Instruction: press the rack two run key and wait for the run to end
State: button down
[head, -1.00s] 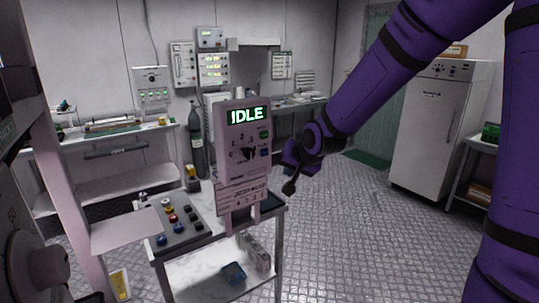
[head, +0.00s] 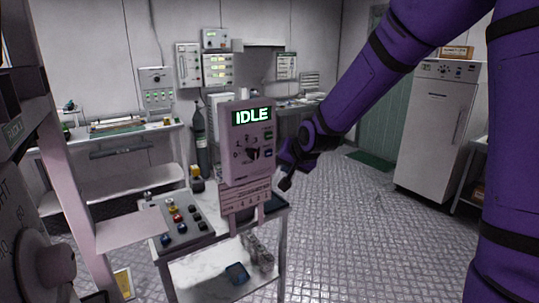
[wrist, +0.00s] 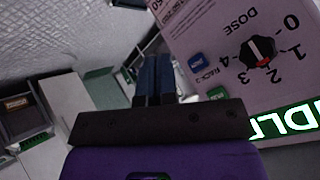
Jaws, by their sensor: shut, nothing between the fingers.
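The control panel (head: 246,170) stands upright on a small bench, its lit display (head: 252,116) reading IDLE. It has a dose dial, which shows in the wrist view (wrist: 258,52), a green key (wrist: 217,92) and a blue key (wrist: 197,62). A RACK-2 label lies between the two keys, beside the blue one. My gripper (head: 286,185) is right of the panel, near its lower right edge; in the wrist view its fingers (wrist: 154,62) are together and empty. They appear beside the blue key, and I see no contact with it.
A box with several coloured buttons (head: 178,217) lies on the bench (head: 222,232) left of the panel. A grey rack frame (head: 130,232) with a large knob stands close at left. A white cabinet (head: 432,135) stands at right. Patterned floor (head: 360,230) is clear between.

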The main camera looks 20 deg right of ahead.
jog(key=shift+w+a, duration=0.3)
jog(key=shift+w, duration=0.6)
jog(key=shift+w+a, duration=0.3)
jog(key=shift+w, duration=0.65)
jog(key=shift+w+a, duration=0.3)
jog(key=shift+w, duration=0.6)
jog(key=shift+w, duration=0.15)
jog(key=shift+w+a, duration=0.1)
jog(key=shift+w, duration=0.15)
jog(key=shift+w+a, duration=0.15)
jog(key=shift+w, duration=0.3)
dwell(0.7)
dwell(0.4)
jog(key=shift+s+d, duration=0.25)
jog(key=shift+s, duration=0.6)
jog(key=shift+s, duration=0.1)
jog(key=shift+s+d, duration=0.25)
jog(key=shift+s, duration=0.5)
jog(key=shift+s+d, duration=0.3)
jog(key=shift+s, duration=0.5)
jog(key=shift+s+d, duration=0.25)
jog(key=shift+s, duration=0.5)
